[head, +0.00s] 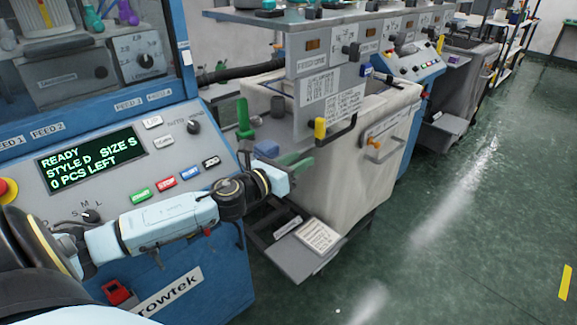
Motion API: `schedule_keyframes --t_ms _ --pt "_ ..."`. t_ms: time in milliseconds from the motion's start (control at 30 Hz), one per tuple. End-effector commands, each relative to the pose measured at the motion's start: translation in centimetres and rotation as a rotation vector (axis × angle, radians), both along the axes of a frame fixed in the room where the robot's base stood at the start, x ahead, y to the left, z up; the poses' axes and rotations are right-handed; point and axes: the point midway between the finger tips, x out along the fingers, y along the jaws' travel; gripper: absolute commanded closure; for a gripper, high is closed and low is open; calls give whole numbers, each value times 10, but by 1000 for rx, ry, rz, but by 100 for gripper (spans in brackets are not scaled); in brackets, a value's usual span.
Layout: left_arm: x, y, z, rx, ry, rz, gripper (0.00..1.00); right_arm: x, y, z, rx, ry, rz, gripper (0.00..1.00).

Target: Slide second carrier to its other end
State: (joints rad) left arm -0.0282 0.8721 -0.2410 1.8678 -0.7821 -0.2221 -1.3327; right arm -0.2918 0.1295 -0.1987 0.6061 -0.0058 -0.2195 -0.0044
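No part is clearly marked as the second carrier, and I cannot tell which piece it is. A green upright handle (243,118) stands beside the control panel. A yellow grip (320,129) sits on a black bar in front of the grey labelled panel. My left gripper (300,162) reaches in past the panel's right edge, near the cream bin's left side, below the yellow grip. Green finger-like parts show at its end, but whether they are apart or closed is unclear. My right gripper is not in view.
The blue machine's control panel (110,165) has a screen reading "READY STYLE D SIZE S 0 PCS LEFT". A cream bin (375,175) stands right of my gripper. A low grey tray (290,258) sticks out below. Green floor (470,220) at right is clear.

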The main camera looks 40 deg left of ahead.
Motion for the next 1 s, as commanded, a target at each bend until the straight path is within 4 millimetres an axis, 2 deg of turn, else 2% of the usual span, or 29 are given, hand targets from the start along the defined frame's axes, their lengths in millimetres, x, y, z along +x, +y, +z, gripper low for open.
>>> schedule_keyframes --t_ms 100,267,667,733,767,867,967,1000 --pt "-14 2 -2 -1 3 -1 64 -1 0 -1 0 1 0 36" --pt "-24 4 -1 0 1 0 64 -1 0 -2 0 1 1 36" --pt "-27 4 0 0 1 0 64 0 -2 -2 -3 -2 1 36" --pt "-27 7 -5 -15 11 8 64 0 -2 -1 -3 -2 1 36" --pt "-26 9 -10 -34 23 17 64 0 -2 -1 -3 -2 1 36" --pt "-27 26 -49 -164 104 81 64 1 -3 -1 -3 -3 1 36" --pt "-37 52 -119 -407 240 208 64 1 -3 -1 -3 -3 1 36" --pt "-46 61 -153 -521 298 273 64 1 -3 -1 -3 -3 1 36"
